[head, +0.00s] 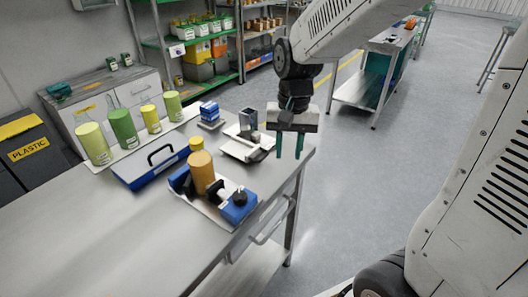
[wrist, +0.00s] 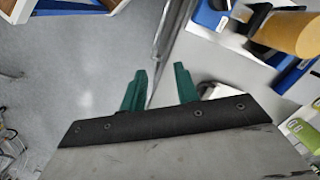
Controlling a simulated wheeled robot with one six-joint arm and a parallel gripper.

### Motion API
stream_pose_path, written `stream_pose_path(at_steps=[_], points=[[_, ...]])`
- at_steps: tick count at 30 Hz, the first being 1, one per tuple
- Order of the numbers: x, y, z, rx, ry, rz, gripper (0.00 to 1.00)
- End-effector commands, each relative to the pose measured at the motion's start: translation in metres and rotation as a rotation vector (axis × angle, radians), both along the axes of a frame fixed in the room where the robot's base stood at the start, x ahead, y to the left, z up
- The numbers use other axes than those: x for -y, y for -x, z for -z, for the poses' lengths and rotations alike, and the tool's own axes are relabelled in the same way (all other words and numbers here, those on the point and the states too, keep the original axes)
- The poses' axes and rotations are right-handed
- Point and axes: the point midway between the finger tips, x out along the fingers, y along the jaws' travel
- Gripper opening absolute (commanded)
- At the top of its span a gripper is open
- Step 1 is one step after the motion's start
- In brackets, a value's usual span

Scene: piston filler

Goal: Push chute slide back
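A small station with an upright grey chute-like box (head: 248,120) and a white tray-like base (head: 238,149) stands near the right edge of the workbench. A dark block lies on the base. I cannot tell which part is the chute slide. My gripper (head: 288,157) hangs just right of this station at the bench edge, its green fingers pointing down, apart and empty. In the wrist view the fingers (wrist: 160,70) are spread, with the bench edge running between them. A pale part (wrist: 213,90) shows beside the right finger, mostly hidden by the gripper body.
An orange cylinder (head: 202,172) stands in a blue-and-black fixture (head: 238,207) on the workbench (head: 105,245). A blue case (head: 157,164), several green cylinders (head: 124,129) and a small blue device (head: 209,111) stand farther left. The floor (head: 350,180) right of the bench is clear.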

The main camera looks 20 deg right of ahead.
Motion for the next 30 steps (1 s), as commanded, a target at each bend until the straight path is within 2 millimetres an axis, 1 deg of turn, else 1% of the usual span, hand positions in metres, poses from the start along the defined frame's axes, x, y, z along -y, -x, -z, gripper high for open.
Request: stream_pose_path(at_steps=[1,3,5,6,8,9,10,14,17,20,24,27,30], points=[[-0.001,-0.020,0.013,0.000,-0.002,0.067,0.31],[-0.002,-0.046,0.025,0.019,-0.004,0.171,0.31],[-0.003,-0.067,0.034,0.040,-0.009,0.265,0.31],[-0.004,-0.082,0.038,0.061,-0.013,0.333,0.31],[-0.005,-0.100,0.037,0.102,-0.023,0.425,0.31],[-0.005,-0.108,0.032,0.129,-0.033,0.474,0.31],[-0.005,-0.113,0.029,0.145,-0.039,0.506,0.31],[-0.005,-0.118,0.029,0.166,-0.049,0.590,0.31],[-0.005,-0.119,0.036,0.162,-0.048,0.606,0.31],[-0.006,-0.120,0.050,0.159,-0.048,0.606,0.31],[-0.008,-0.123,0.074,0.159,-0.047,0.604,0.31],[-0.010,-0.126,0.088,0.160,-0.047,0.603,0.31],[-0.011,-0.128,0.098,0.162,-0.048,0.603,0.31]])
